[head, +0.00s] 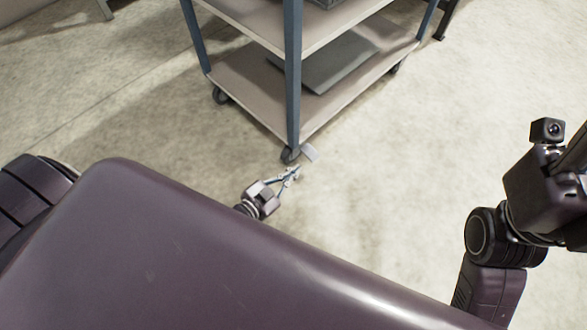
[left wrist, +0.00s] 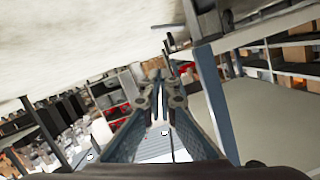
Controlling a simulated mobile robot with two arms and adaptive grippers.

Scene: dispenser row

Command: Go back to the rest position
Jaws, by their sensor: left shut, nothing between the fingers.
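My left gripper (head: 290,174) shows in the head view just past the edge of my own body, low over the floor and close to the near wheel of a cart. Its fingers are shut with nothing between them. The left wrist view shows the same gripper (left wrist: 160,84) with its two fingertips together at the middle. In the head view my right arm stands at the right edge; its gripper fingers are not visible.
A cart (head: 293,75) with blue posts and beige shelves stands on wheels ahead, near the left gripper. A grey flat panel (head: 335,65) lies on its lower shelf. Pale floor (head: 400,170) is open to the right. Stocked shelves (left wrist: 115,95) show in the left wrist view.

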